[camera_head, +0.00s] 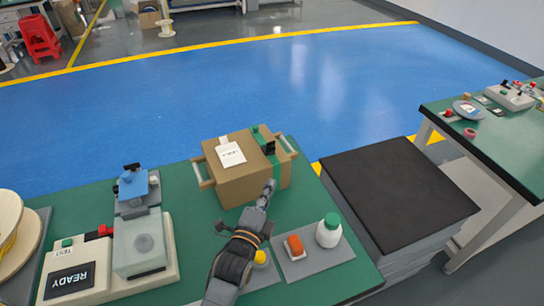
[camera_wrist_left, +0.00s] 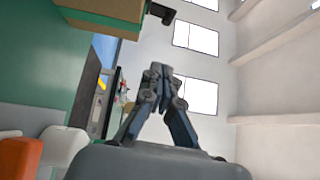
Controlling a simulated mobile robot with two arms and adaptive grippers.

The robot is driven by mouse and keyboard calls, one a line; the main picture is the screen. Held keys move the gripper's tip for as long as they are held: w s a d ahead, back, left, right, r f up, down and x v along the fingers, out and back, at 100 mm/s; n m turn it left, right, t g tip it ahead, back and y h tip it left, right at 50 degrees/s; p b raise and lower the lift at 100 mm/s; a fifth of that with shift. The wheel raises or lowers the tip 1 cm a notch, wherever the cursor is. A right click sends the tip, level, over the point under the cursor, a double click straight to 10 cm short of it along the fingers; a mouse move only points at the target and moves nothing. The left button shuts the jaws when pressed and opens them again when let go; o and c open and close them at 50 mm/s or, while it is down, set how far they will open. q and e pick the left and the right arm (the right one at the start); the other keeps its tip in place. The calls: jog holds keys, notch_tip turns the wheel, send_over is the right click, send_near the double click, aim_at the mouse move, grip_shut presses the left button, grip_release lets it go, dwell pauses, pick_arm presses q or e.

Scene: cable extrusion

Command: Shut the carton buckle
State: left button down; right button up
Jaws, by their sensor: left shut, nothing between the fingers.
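The carton (camera_head: 239,183) is a brown box on the green table, with a white label (camera_head: 231,154) on top and handles at its sides. A green strap with a dark buckle (camera_head: 268,147) sits at its right top edge. My left gripper (camera_head: 270,184) is shut and empty, close to the carton's front right side; I cannot tell whether it touches. In the left wrist view the gripper's fingertips (camera_wrist_left: 156,68) are together, and the carton (camera_wrist_left: 103,12) shows at the top left, with a dark part jutting from it. My right gripper is not in view.
A machine marked READY (camera_head: 69,279) and a cable spool (camera_head: 8,222) are at left. A black-topped stack (camera_head: 397,190) stands right of the table.

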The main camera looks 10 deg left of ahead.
aim_at(272, 149)
pick_arm(q)
jog(key=shift+w+a+r+p, duration=0.1)
jog(key=shift+w+a+p, duration=0.2)
jog(key=shift+w, duration=1.5)
jog(key=shift+w+a+r+p, duration=0.1)
jog(key=shift+w+a+p, duration=0.2)
jog(key=shift+w, duration=1.45)
jog(key=shift+w+a+r+p, duration=0.1)
jog(key=shift+w+a+p, duration=0.2)
jog(key=shift+w, duration=1.5)
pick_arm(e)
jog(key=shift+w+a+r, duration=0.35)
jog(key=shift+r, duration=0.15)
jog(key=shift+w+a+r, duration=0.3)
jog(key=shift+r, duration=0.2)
